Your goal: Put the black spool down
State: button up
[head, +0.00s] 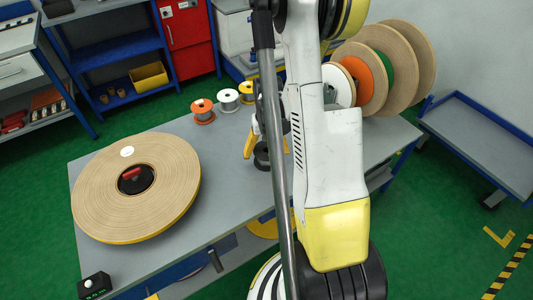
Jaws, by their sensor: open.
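The black spool (262,160) stands upright on the grey table (225,205), just left of my arm's grey tube. My gripper (266,146) is above and around it, with one yellow finger to its left and the other partly behind the tube at its right. The fingers are spread open. The tube and my white arm hide part of the spool's right side and of the gripper, so I cannot tell if a finger touches it.
Orange (203,111), white (228,100) and yellow (247,92) spools stand in a row behind. A large tan tape roll (105,205) covers the table's left. Several large discs (412,60) stand at the back right. The table between roll and black spool is clear.

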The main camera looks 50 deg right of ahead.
notch_tip(320, 180, up, 11)
jog(key=p, duration=0.4)
jog(key=a+r+n+t+h, duration=0.1)
jog(key=a+r+n+t, duration=0.2)
jog(key=a+r, duration=0.8)
jog(key=s+a+r+n+t, duration=0.2)
jog(key=s+a+r, duration=0.1)
jog(key=a, duration=0.4)
jog(key=s+a+r+n+t, duration=0.2)
jog(key=a+r, duration=0.1)
jog(key=a, duration=0.4)
jog(key=shift+s+a+r+y, duration=0.3)
jog(key=shift+s+r+y, duration=0.1)
